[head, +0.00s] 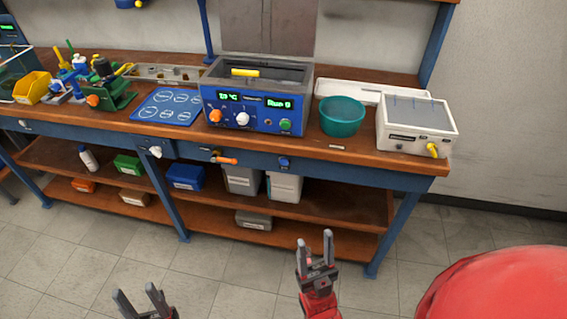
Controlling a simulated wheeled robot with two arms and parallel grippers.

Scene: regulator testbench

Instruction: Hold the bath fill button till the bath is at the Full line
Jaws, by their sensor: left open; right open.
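The bath (212,103) is a blue-fronted box with an open grey top, standing on the bench. Its front has two lit displays, an orange knob (215,116), a white knob (242,119) and a green button (285,125). A blue button (284,162) sits on the bench's front rail below. I cannot read which one is the fill button. The Full line and water level cannot be made out; a yellow piece (245,72) lies at the bath's top. My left gripper (138,293) and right gripper (315,244) are open and empty, low in front of the bench, apart from everything.
A teal bowl (342,117) and a white box (416,128) stand right of the bath. A blue mat (166,106) and green fixture (112,97) are left. An orange-handled valve (225,160) projects from the rail. Bins fill the lower shelves. The floor before the bench is clear.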

